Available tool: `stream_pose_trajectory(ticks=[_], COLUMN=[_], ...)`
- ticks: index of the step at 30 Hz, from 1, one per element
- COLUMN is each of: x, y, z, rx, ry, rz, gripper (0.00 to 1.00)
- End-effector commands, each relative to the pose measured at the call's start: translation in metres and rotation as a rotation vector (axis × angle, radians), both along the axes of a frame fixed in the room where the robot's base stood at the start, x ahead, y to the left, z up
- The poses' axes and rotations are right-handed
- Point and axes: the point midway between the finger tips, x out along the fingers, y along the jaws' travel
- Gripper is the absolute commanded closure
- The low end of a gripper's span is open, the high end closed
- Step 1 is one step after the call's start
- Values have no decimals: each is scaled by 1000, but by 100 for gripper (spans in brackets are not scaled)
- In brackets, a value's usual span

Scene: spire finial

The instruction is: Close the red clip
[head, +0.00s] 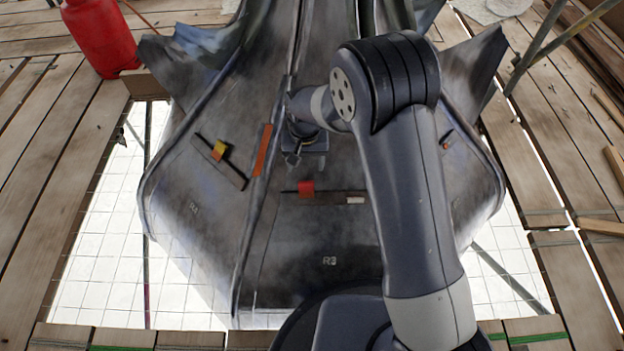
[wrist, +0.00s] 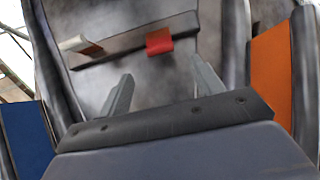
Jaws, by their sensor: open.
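The red clip (head: 306,188) sits at the left part of a dark strip (head: 328,197) on the grey panel marked R3. In the wrist view the red clip (wrist: 159,41) shows on the same strip (wrist: 125,42), beyond my fingertips and between their lines. I cannot tell whether the clip stands open or flat. My gripper (head: 292,160) is above the panel, just up and left of the clip in the head view. In the wrist view my gripper (wrist: 162,74) has its two fingers apart with nothing between them.
A pale block (head: 355,200) is at the strip's right end. An orange bar (head: 262,150) lies along the ridge left of my gripper. A yellow-and-red clip (head: 219,149) is on the R4 panel. A red cylinder (head: 98,35) stands on the planks; open gaps surround the spire.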

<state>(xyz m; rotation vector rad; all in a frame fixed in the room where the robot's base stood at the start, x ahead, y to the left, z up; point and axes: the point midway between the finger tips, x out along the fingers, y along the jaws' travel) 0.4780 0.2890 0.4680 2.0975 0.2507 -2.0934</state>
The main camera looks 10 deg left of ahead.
Motion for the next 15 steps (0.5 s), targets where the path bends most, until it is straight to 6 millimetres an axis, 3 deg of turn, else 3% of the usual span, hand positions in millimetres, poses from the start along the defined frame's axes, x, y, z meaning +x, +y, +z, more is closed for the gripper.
stream_pose_trajectory(ticks=[1,6,15], x=[-1,0,0], y=[-1,-1,-1], z=[-15,-49,-85], rx=[-2,-2,-2], ry=[3,4,3], rz=[-1,-1,-2], gripper=[37,37,37])
